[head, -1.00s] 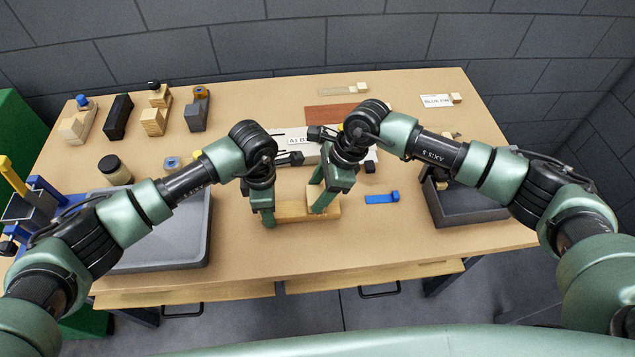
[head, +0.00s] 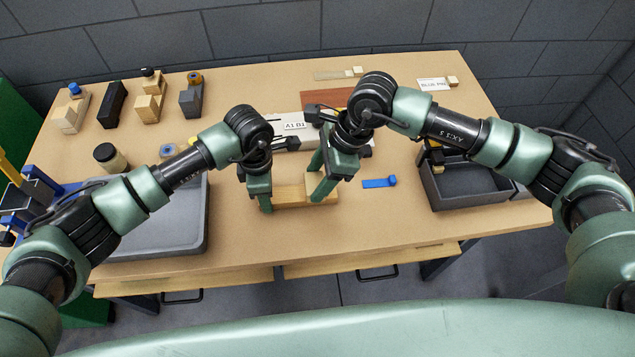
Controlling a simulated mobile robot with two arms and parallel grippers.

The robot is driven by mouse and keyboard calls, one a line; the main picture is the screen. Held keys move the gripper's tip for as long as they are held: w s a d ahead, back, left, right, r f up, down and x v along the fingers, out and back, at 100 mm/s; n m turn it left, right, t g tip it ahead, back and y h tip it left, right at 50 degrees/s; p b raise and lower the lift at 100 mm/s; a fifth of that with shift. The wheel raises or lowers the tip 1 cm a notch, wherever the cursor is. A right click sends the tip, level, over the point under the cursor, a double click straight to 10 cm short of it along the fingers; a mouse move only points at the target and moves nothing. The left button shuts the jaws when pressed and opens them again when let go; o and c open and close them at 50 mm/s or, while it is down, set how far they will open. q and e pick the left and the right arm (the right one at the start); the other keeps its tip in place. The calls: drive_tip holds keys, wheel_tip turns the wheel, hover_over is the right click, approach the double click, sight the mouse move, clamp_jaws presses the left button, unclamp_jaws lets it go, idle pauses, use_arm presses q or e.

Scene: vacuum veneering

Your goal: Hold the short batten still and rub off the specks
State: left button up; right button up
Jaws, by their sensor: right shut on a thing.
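The short batten (head: 291,196) is a pale wooden piece lying flat near the front middle of the table. My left gripper (head: 264,199) is at the batten's left end with its fingers pointing down. I cannot see whether its jaws are closed on the batten. My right gripper (head: 320,189) is over the batten's right part, shut on a small pale wooden block (head: 312,181). The block looks to be on or just above the batten; the fingers partly hide it. No specks can be made out at this size.
A grey tray (head: 160,247) stands at left and a dark open bin (head: 465,200) at right. A blue tool (head: 378,183) lies right of the batten. A white labelled block (head: 290,128) and a reddish board (head: 335,98) are behind the grippers. A jar (head: 110,158) stands at left.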

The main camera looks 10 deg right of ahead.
drive_tip(key=shift+r, duration=1.3)
use_arm(q)
drive_tip(key=o, duration=0.8)
drive_tip(key=shift+c, duration=0.2)
drive_tip(key=shift+r, duration=0.1)
wheel_tip(320, 180, up, 12)
use_arm(e)
drive_tip(key=shift+f, duration=0.1)
